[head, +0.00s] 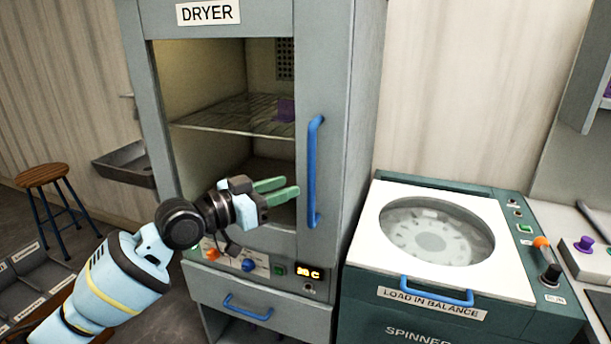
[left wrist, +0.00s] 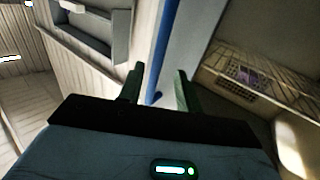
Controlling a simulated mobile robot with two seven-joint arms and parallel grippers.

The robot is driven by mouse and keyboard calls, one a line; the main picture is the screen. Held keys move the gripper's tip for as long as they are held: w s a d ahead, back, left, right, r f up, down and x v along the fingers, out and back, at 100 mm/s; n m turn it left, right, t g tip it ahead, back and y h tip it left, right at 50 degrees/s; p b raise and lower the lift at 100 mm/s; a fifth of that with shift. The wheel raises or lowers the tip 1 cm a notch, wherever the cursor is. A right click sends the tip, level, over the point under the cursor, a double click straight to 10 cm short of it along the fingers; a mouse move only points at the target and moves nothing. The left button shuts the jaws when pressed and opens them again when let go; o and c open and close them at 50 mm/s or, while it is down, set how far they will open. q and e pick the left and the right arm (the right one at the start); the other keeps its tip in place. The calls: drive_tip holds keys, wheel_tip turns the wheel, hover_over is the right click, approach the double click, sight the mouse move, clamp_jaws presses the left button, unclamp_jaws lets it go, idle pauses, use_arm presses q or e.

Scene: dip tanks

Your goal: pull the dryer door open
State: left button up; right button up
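The grey dryer stands at the middle left of the head view. Its door (head: 323,75) has a large window, and it looks closed. A vertical blue handle (head: 313,172) runs along the door's right side. My left gripper (head: 284,188) has green fingers, parted and empty, pointing right at the handle's lower half. In the left wrist view the blue handle (left wrist: 158,55) comes down between the two open fingers (left wrist: 157,90) in the picture. I cannot tell whether the handle is between them in depth. My right gripper is not in view.
Behind the window are a wire rack (head: 225,116) and a small purple item (head: 286,109). Below are control knobs (head: 249,265) and a drawer with a blue handle (head: 247,307). A spinner (head: 365,245) with a white lid stands close on the right. A stool (head: 42,176) stands at left.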

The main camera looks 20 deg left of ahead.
use_arm(q)
drive_tip(key=x, duration=0.8)
drive_tip(key=shift+p, duration=0.3)
drive_tip(key=shift+s, duration=0.1)
drive_tip(key=shift+c, duration=0.3)
clamp_jaws()
